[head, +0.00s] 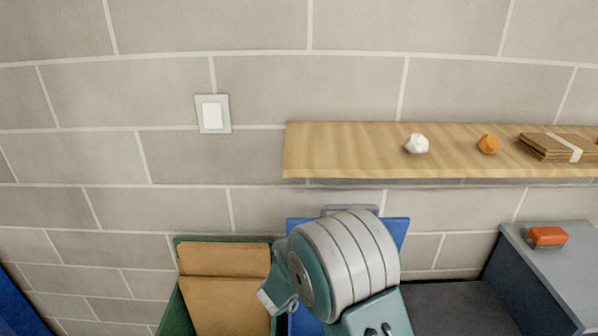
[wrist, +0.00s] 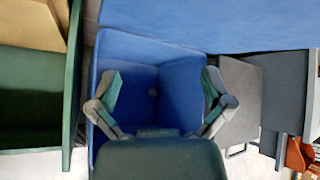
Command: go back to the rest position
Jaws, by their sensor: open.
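My gripper (wrist: 160,98) is open in the wrist view, its two fingers spread wide with nothing between them. It is over a blue bin (wrist: 140,62), which looks empty inside apart from a small dark spot on its surface. In the head view my arm covers most of the blue bin (head: 395,229), and my gripper's fingers are hidden there.
A green bin (head: 176,310) with brown cardboard (head: 225,290) stands left of the blue bin. A wooden shelf (head: 345,150) on the wall holds a white lump (head: 416,144), an orange lump (head: 489,145) and flat cardboard (head: 548,147). A red-orange object (head: 547,237) lies on a grey cabinet (head: 575,262).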

